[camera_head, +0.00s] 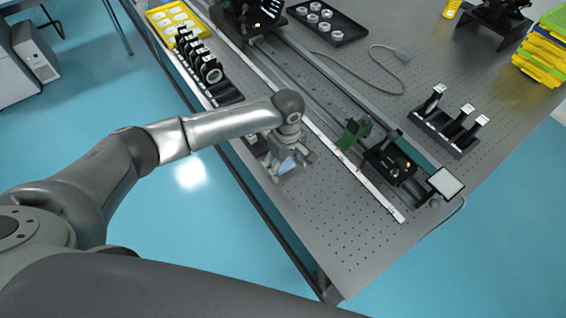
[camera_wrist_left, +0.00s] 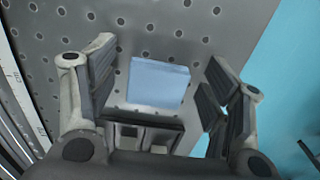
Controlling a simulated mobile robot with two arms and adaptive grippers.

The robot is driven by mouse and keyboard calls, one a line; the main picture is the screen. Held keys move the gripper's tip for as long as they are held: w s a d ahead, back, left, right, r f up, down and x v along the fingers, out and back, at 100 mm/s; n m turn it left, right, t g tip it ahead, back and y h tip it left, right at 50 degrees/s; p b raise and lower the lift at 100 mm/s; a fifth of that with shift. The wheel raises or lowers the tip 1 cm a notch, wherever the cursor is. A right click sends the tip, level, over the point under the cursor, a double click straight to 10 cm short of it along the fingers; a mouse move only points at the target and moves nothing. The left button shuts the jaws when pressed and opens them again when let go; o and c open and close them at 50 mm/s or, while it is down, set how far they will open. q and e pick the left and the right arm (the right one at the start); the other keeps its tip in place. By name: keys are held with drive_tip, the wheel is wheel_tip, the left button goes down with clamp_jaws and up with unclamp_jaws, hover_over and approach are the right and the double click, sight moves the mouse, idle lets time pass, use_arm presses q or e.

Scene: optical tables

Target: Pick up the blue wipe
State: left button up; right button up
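The blue wipe (camera_wrist_left: 158,83) is a light blue square lying on the perforated optical table near its edge. In the head view the wipe (camera_head: 287,165) shows as a small pale blue patch below my left gripper (camera_head: 289,172). In the left wrist view the left gripper (camera_wrist_left: 160,90) is open, with its fingers apart on either side of the wipe. I cannot tell how high the fingers are above the table. My right gripper is not in view.
A white ruler strip (camera_head: 357,172) runs along the table beside the gripper. A black lens rack (camera_head: 215,85) stands to the upper left. A green card holder (camera_head: 353,134) and a black mount (camera_head: 391,162) stand on the right. The table's front edge is close.

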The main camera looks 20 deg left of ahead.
use_arm(q)
drive_tip(key=c, duration=0.6)
drive_tip(key=shift+r, duration=0.1)
drive_tip(key=shift+c, duration=0.3)
drive_tip(key=shift+r, duration=0.55)
drive_tip(key=s+a+r, duration=0.5)
drive_tip(key=s+r, duration=0.6)
drive_tip(key=s, duration=0.2)
drive_tip(key=shift+r+b, duration=0.4)
drive_tip(key=shift+b, duration=0.05)
drive_tip(key=shift+a, duration=0.1)
